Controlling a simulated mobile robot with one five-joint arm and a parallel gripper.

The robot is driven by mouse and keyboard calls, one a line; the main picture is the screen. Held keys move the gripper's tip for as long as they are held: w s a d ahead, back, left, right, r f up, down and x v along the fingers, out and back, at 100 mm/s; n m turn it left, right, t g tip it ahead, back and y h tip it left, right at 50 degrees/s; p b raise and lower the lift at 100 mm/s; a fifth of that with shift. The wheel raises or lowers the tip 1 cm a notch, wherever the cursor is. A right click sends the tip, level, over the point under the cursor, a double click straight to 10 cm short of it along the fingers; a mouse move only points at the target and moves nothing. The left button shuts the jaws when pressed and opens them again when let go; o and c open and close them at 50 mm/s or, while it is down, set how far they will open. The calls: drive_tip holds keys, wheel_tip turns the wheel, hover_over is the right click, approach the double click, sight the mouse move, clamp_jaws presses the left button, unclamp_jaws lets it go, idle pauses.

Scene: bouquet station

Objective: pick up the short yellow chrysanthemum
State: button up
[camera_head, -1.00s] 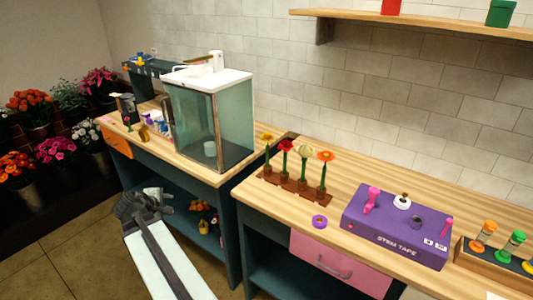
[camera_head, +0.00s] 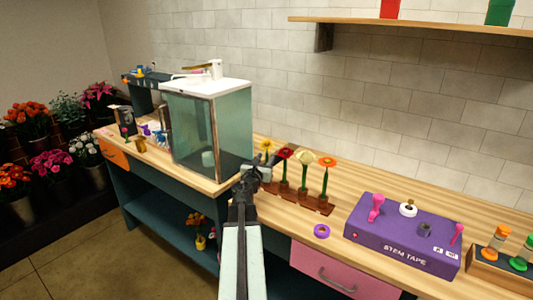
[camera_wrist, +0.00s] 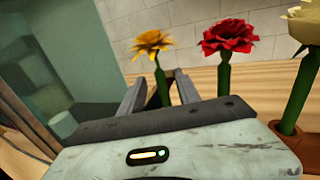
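The short yellow chrysanthemum (camera_head: 266,145) stands upright at the left end of the brown flower rack (camera_head: 318,205). In the wrist view its yellow-orange bloom (camera_wrist: 152,42) rises above my fingers, and its green stem shows between them. My gripper (camera_head: 254,170) is at the left end of the rack, close to this flower. In the wrist view my gripper (camera_wrist: 158,90) is open, with a finger on each side of the stem and gaps visible. The lower stem and its seat in the rack are hidden by my gripper.
A red flower (camera_wrist: 230,37) stands just right of the yellow one, then a cream flower (camera_head: 304,159) and an orange flower (camera_head: 328,162). A glass cabinet (camera_head: 232,130) is close on the left. A purple tape ring (camera_head: 321,231) and purple STEM TAPE box (camera_head: 400,243) lie to the right.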

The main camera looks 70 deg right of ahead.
sight(268, 156)
drive_tip(key=d, duration=0.5)
drive_tip(key=shift+d, duration=0.1)
clamp_jaws()
drive_tip(key=shift+w+r, duration=0.1)
